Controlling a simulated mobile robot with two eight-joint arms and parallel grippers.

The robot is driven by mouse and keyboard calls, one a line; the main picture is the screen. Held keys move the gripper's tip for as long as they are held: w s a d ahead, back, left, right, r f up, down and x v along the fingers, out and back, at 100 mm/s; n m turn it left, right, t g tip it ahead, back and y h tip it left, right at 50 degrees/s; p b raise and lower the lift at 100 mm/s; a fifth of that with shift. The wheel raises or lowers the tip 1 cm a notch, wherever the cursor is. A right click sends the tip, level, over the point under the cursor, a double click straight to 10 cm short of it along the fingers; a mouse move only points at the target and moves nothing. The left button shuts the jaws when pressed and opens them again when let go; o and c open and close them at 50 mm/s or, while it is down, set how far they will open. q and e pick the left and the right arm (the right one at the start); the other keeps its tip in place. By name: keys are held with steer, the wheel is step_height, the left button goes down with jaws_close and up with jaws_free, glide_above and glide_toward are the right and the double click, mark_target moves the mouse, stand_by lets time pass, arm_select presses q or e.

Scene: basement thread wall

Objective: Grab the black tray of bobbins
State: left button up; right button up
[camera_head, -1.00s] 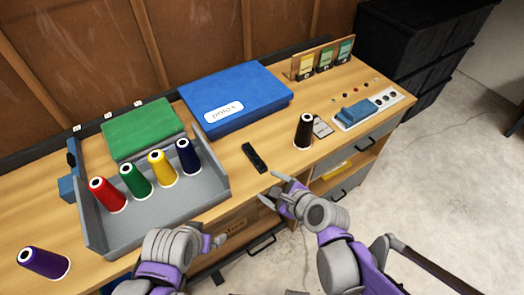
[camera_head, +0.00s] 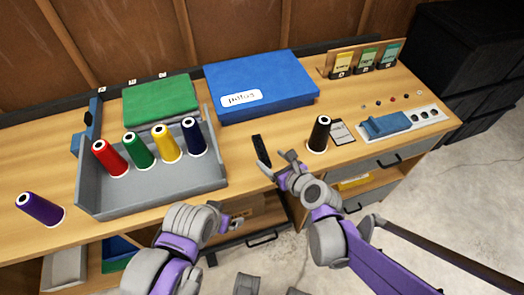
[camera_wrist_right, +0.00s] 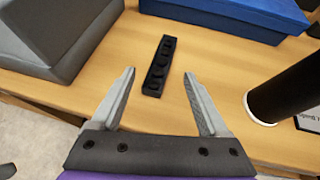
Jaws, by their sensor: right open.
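The black tray of bobbins (camera_head: 261,151) is a small narrow dark strip lying flat on the wooden bench, right of the grey thread bin. It also shows in the right wrist view (camera_wrist_right: 160,66), ahead of and partly between the fingertips. My right gripper (camera_head: 280,164) is open and empty at the bench's front edge, just short of the tray's near end. Its two fingers show spread in the right wrist view (camera_wrist_right: 159,76), one on each side of the tray's line. My left gripper (camera_head: 236,220) is low in front of the bench, away from the tray; its jaws are too small to judge.
A black thread cone (camera_head: 319,135) stands right of the tray, close to the right gripper. The grey bin (camera_head: 150,198) with several coloured cones is on the left. A blue case (camera_head: 270,75) lies behind. Bare bench surrounds the tray.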

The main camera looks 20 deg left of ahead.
mark_target(262, 149)
steer(key=shift+x, duration=3.45)
steer(key=shift+w+d+r, duration=0.1)
steer(key=shift+w+d, duration=0.05)
steer(key=shift+d, duration=0.05)
jaws_close()
